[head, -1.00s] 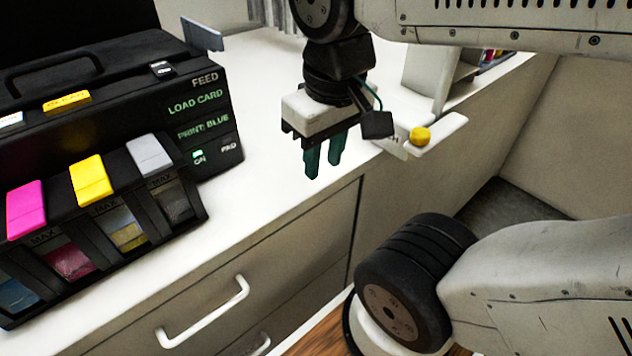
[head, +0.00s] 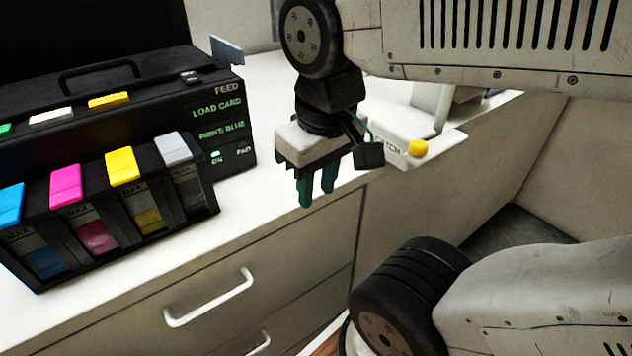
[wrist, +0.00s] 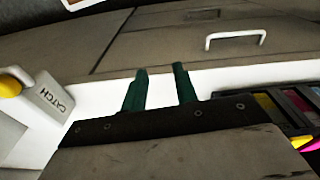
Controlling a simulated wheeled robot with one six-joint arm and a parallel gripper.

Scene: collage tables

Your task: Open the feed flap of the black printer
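The black printer (head: 120,105) stands on the white counter at the left of the head view. FEED is printed at the upper right of its front, above a LOAD CARD display (head: 217,107). A thin grey-blue plate (head: 227,50) stands up behind that corner; I cannot tell whether it is the feed flap. A black handle (head: 100,76) lies on the printer's top. My gripper (head: 317,198) points down, right of the printer and apart from it, near the counter's front edge. Its green fingers (wrist: 160,70) are apart with nothing between them.
Coloured ink tanks (head: 122,166) stand along the printer's front. A white CATCH piece with a yellow knob (head: 418,148) is at the counter's right. Drawers with white handles (head: 208,298) lie below. The white counter (head: 268,165) between printer and gripper is clear.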

